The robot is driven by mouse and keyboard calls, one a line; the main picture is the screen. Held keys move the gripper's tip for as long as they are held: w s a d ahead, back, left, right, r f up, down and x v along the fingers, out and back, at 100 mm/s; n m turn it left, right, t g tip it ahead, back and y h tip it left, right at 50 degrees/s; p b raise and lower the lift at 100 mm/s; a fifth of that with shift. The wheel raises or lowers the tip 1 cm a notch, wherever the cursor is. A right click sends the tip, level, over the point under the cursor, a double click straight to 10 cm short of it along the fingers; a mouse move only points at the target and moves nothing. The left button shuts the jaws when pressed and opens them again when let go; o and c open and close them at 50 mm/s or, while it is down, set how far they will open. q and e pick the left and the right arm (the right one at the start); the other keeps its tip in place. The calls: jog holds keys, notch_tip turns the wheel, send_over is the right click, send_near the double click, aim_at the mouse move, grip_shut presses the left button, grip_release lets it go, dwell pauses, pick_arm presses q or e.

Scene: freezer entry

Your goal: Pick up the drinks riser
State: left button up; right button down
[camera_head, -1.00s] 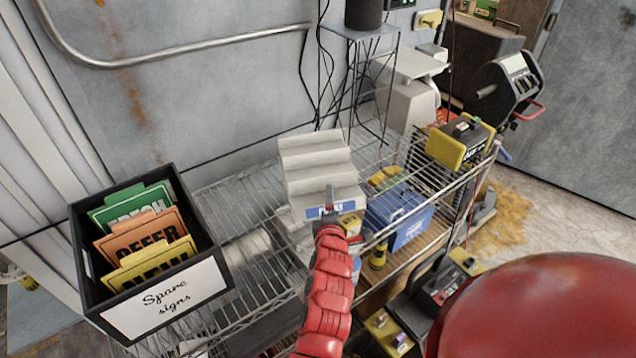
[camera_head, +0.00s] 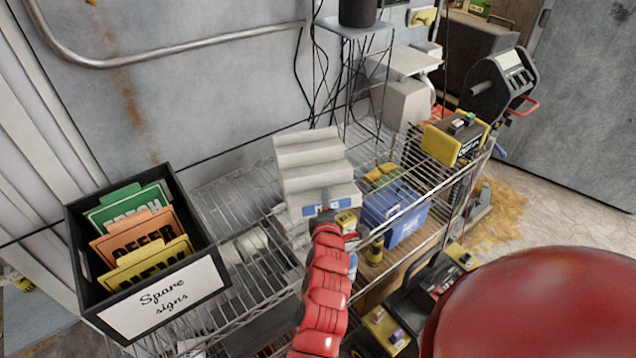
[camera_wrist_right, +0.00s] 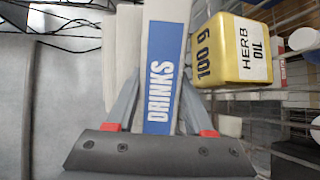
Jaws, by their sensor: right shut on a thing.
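The drinks riser (camera_head: 312,160) is a pale grey stepped block with a blue label on its front, at the middle of the wire shelf in the head view. In the right wrist view the riser (camera_wrist_right: 160,30) shows its blue label reading "DRINKS" between the fingers. My right gripper (camera_head: 325,208) is shut on the riser's front edge; it also shows in the right wrist view (camera_wrist_right: 160,110). The riser looks slightly tilted; I cannot tell whether it is clear of the shelf. My left gripper is not in view.
A yellow herb oil tin (camera_wrist_right: 237,50) stands close beside the riser. A blue bin (camera_head: 395,212) and a black-and-yellow box (camera_head: 455,140) are to the right. A black box of spare signs (camera_head: 150,255) is at left. The wire shelf (camera_head: 235,195) has bare room between.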

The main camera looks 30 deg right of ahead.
notch_tip(320, 180, up, 10)
jog(key=shift+b, duration=1.25)
jog(key=shift+s, duration=0.1)
